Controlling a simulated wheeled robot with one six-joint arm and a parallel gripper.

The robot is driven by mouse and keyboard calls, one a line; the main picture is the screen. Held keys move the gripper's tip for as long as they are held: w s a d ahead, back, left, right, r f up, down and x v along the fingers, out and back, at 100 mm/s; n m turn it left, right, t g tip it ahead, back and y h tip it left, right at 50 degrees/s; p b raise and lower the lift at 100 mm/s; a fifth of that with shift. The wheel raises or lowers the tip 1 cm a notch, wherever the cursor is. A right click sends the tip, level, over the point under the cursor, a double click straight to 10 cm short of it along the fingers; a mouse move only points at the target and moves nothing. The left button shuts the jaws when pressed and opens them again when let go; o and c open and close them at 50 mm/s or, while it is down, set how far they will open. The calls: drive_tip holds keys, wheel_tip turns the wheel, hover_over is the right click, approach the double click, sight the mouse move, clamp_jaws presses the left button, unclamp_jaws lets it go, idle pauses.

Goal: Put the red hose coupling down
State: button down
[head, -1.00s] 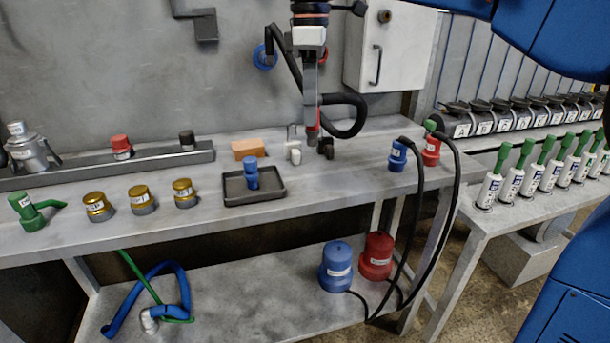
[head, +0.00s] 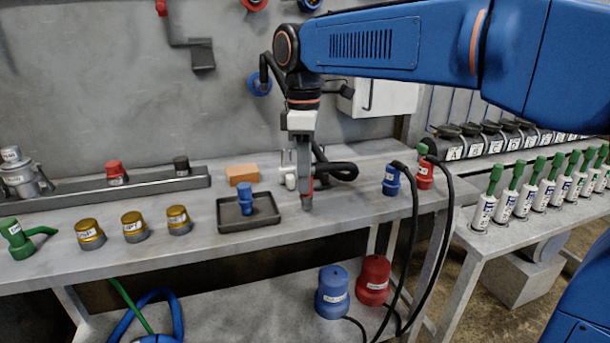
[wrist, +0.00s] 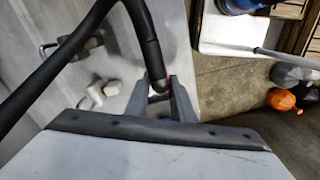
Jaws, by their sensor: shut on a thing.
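My gripper (head: 306,204) is low over the bench, to the right of the black tray, with its fingers pointing down. It is shut on the red hose coupling, of which only a thin red sliver (head: 312,182) shows beside the fingers. In the wrist view my gripper (wrist: 160,98) closes around the dark end of the black hose (wrist: 150,55), near the bench edge; the coupling itself is mostly hidden there. The black hose (head: 338,168) loops behind and right of the fingers. Whether the coupling touches the bench cannot be told.
Close by on the bench (head: 345,208) stand a black tray (head: 227,222) holding a blue piece (head: 245,200), an orange block (head: 242,174) and a white fitting (head: 291,181). Blue (head: 391,180) and red (head: 425,174) hose-fitted pieces stand right.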

drive_tip(key=c, duration=1.5)
unclamp_jaws()
drive_tip(key=r, duration=1.2)
drive_tip(key=shift+w+a, duration=0.1)
drive_tip(key=shift+w, duration=0.15)
